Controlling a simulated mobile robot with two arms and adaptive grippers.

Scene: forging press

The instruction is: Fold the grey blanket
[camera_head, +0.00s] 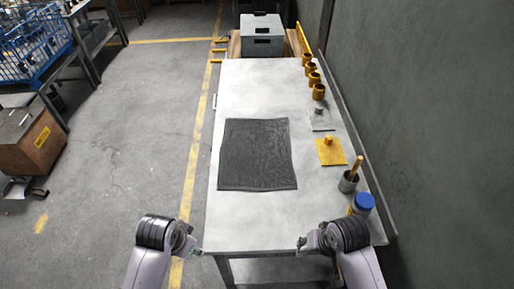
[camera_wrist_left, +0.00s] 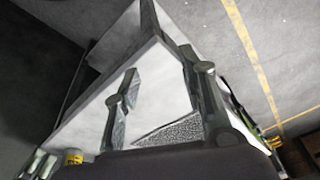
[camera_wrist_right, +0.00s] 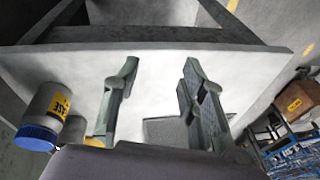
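The grey blanket (camera_head: 256,155) lies flat and spread out on the white table, a dark textured near-rectangle left of the table's middle. A corner of it shows in the left wrist view (camera_wrist_left: 170,132) and a part in the right wrist view (camera_wrist_right: 165,131). My left gripper (camera_head: 198,251) is at the table's near left corner, short of the blanket. In its wrist view the two fingers (camera_wrist_left: 158,88) stand apart with nothing between them. My right gripper (camera_head: 301,243) is at the near edge, right of the blanket's near side. Its fingers (camera_wrist_right: 158,78) are also apart and empty.
On the table's right side stand a blue-lidded jar (camera_head: 361,204), a grey cup with a wooden handle (camera_head: 348,182), a yellow plate with a knob (camera_head: 330,152), a grey plate (camera_head: 321,122) and several orange cups (camera_head: 318,91). A grey crate (camera_head: 262,36) stands beyond. The table around the blanket is clear.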

